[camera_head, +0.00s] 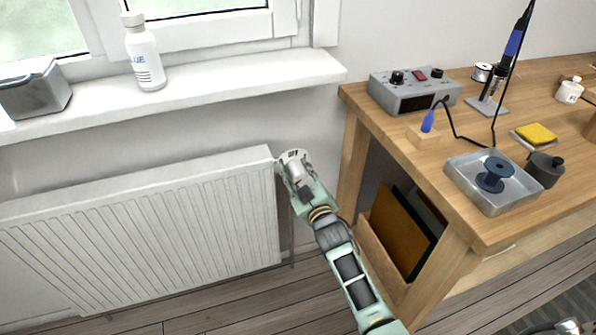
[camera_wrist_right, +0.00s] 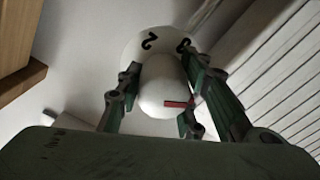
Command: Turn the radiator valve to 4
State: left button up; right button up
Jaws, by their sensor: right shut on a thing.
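The radiator valve (camera_head: 292,155) is a white round knob with a dial at the right end of the white radiator (camera_head: 150,215). Small dark lettering shows on its top in the head view. In the right wrist view the knob (camera_wrist_right: 162,88) has a short red mark on it, and the dial plate (camera_wrist_right: 135,48) behind shows a 2 and another numeral partly hidden by a finger. My right gripper (camera_head: 297,174) is shut on the knob, one finger on each side. Which numeral the red mark points to cannot be told. My left gripper is out of view.
A wooden workbench (camera_head: 395,140) stands close to the right of the valve, with a bin of panels (camera_head: 400,235) beneath. A window sill (camera_head: 220,85) with a white bottle (camera_head: 145,60) and a grey metal box (camera_head: 38,92) runs above the radiator.

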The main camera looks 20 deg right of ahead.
jog(key=shift+w+d+r, duration=0.1)
jog(key=shift+d+r, duration=0.1)
jog(key=shift+r, duration=0.15)
jog(key=o, duration=1.1)
jog(key=shift+c, duration=0.2)
jog(key=shift+f, duration=0.15)
jog(key=shift+s+f, duration=0.15)
jog(key=shift+s, duration=0.45)
jog(key=s, duration=1.1)
jog(key=shift+d, duration=0.2)
jog(key=shift+o, duration=0.2)
